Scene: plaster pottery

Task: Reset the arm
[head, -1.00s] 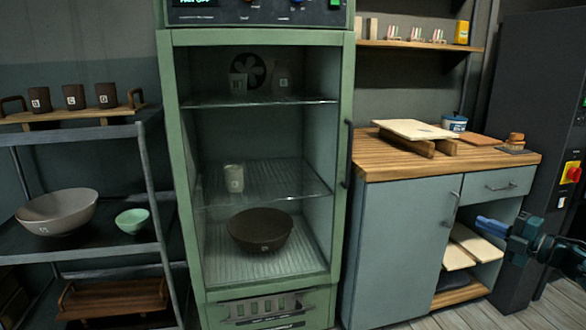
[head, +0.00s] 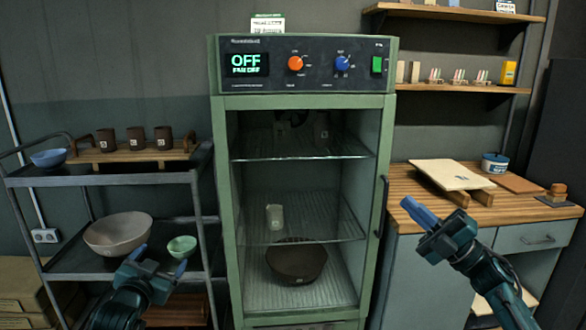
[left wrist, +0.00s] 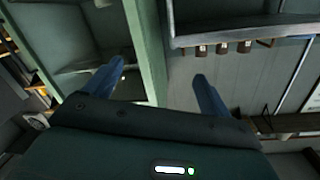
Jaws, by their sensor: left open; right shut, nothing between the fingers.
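My left gripper (head: 160,258) is at the lower left in the head view, in front of the cart's lower shelf. It is open and empty; its two blue fingers stand apart in the left wrist view (left wrist: 158,85). My right gripper (head: 416,212) is shut and empty, raised in front of the wooden worktop at the right. The green cabinet (head: 222,200) stands between the two grippers. Its display reads OFF. Inside are a dark brown bowl (head: 297,262) at the bottom and a pale cup (head: 275,217) on the shelf above.
A cart (head: 100,180) at the left holds brown cups on a wooden rack, a blue bowl (head: 48,158), a grey bowl (head: 118,233) and a green bowl (head: 182,246). A worktop (head: 405,180) with boards stands at the right. A shelf (head: 450,86) hangs above it.

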